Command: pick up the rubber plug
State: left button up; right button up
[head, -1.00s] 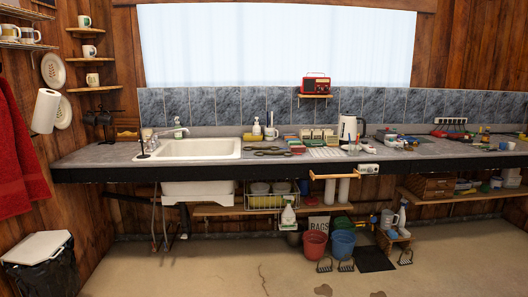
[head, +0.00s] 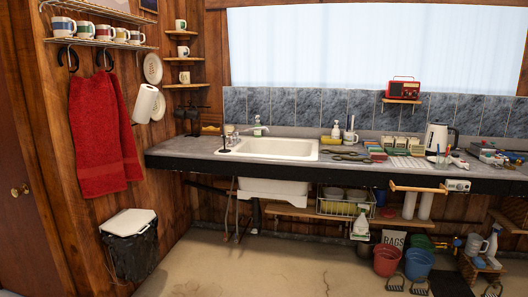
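I cannot make out a rubber plug for certain in the head view. The white sink (head: 270,148) is set into the grey counter (head: 190,147), and the bottom of its basin is hard to see from here. A small dark item (head: 225,149) with a thin upright part is on the counter at the sink's left end; it is too small to identify. Neither of my grippers is in view.
A bin with a white lid (head: 128,222) stands at the left wall below red towels (head: 103,131). Red (head: 386,261) and blue (head: 419,265) buckets stand under the counter at right. A wooden bar (head: 418,188) sticks out from the counter front. The floor (head: 270,262) before the sink is clear.

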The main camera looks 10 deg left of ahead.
aim_at(222, 151)
jog(key=i+j, duration=0.2)
jog(key=i, duration=0.2)
jog(key=i+j+u, duration=0.15)
jog(key=i, duration=0.25)
jog(key=i+j, duration=0.25)
jog(key=i+u, duration=0.05)
jog(key=i, duration=0.05)
